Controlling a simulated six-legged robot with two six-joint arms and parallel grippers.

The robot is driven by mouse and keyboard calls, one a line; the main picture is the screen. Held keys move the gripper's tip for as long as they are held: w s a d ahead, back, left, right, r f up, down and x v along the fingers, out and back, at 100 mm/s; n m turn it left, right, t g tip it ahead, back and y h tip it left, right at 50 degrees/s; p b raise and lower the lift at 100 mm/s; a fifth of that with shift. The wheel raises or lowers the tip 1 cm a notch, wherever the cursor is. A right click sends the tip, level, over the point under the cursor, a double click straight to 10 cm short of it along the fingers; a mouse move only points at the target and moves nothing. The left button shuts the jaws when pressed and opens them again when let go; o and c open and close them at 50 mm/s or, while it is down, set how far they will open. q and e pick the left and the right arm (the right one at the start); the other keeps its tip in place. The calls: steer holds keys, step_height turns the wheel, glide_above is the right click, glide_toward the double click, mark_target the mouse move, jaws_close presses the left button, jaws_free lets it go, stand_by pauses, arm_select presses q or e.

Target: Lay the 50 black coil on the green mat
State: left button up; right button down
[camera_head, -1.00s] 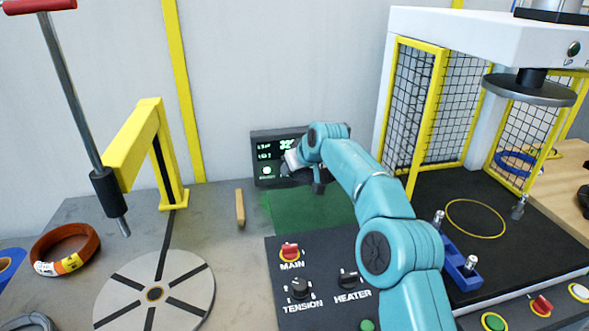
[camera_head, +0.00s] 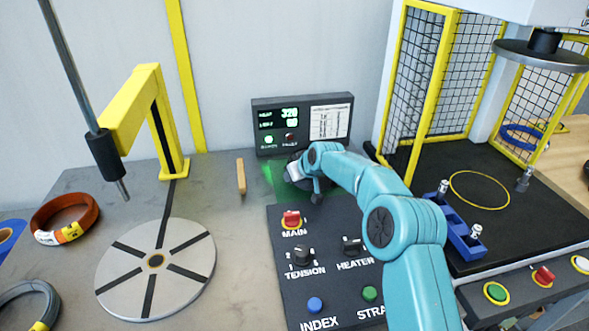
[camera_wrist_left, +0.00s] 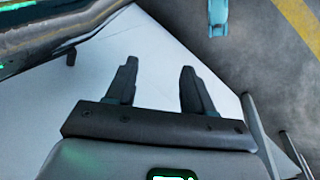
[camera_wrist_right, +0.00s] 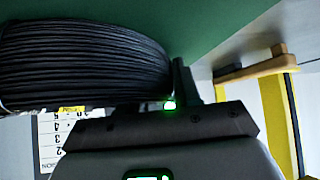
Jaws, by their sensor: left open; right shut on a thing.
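The black coil (camera_wrist_right: 85,62) fills the upper left of the right wrist view, its wound strands seen close up. My right gripper (camera_head: 296,172) is shut on it, with one dark finger showing at the coil's edge. In the head view only a dark sliver of the coil shows around the gripper. The green mat (camera_head: 270,180) lies below the display, mostly hidden by my right arm and the panel; it also fills the top of the right wrist view (camera_wrist_right: 215,22). I cannot tell whether the coil touches it. My left gripper (camera_wrist_left: 158,85) is open and empty, outside the head view.
A wooden stick (camera_head: 241,176) lies left of the mat. The display box (camera_head: 303,124) stands behind it and the control panel (camera_head: 330,275) in front. A round turntable (camera_head: 190,262), an orange coil (camera_head: 85,215) and a grey coil (camera_head: 48,300) are left; a caged press (camera_head: 545,58) is right.

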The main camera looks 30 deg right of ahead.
steer(key=c, duration=0.8)
jaws_free()
steer(key=shift+s, duration=0.1)
steer(key=b+v, duration=0.1)
steer(key=v, duration=1.1)
